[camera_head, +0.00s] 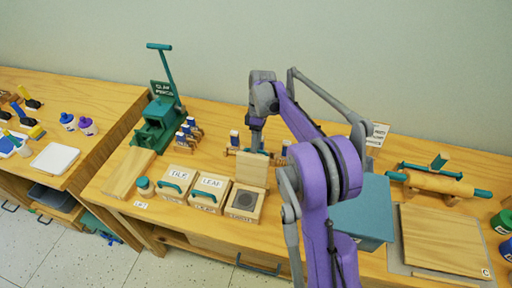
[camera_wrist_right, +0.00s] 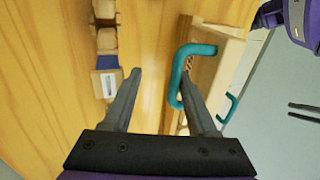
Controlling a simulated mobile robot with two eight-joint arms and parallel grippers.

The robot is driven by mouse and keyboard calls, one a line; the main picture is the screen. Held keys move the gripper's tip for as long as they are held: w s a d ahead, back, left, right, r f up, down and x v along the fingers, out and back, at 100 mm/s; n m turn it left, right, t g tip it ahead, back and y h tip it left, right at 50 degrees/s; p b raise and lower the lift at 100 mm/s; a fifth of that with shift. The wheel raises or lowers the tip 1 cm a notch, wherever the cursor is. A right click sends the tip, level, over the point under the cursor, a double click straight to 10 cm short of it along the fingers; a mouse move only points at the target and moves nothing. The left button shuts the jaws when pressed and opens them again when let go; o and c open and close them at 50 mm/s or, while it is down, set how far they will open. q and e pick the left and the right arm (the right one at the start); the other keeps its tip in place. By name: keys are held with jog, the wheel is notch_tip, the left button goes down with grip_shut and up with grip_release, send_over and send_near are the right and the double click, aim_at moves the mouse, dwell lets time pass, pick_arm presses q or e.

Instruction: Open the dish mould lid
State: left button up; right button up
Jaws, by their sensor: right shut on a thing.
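The dish mould (camera_head: 243,202) is the rightmost of three small wooden boxes on the bench. A dark round hollow shows in its top. Its pale wooden lid (camera_head: 252,170) stands raised at the back edge, swung up from the box. My right gripper (camera_head: 256,142) is behind the raised lid, its fingertips partly hidden in the head view. My left gripper is not in view.
Closed tile (camera_head: 173,184) and leaf (camera_head: 209,191) moulds stand left of the dish mould. A green press (camera_head: 155,122) and several small stamps (camera_head: 187,133) stand behind. A teal box (camera_head: 362,208) and a rolling pin (camera_head: 437,183) are to the right.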

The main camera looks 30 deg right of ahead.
jog(key=p+v, duration=0.1)
jog(key=v, duration=0.9)
jog(key=shift+r, duration=0.35)
jog(key=shift+w+d, duration=0.1)
jog(key=s+a+m+t+h, duration=0.2)
jog(key=s+a+m+t, duration=0.15)
jog(key=s+a, duration=0.7)
jog(key=s+a+f+m+t, duration=0.2)
jog(key=s+a+f, duration=0.2)
jog(key=s, duration=0.2)
jog(key=s+a+f+m+t, duration=0.2)
jog(key=s+a+f, duration=0.2)
jog(key=s, duration=0.3)
jog(key=shift+s+a+f+m+h+p, duration=0.25)
jog(key=shift+a+f+m+h+p, duration=0.1)
jog(key=shift+a+h+p, duration=0.1)
jog(key=shift+s+d, duration=0.1)
jog(key=shift+d, duration=0.05)
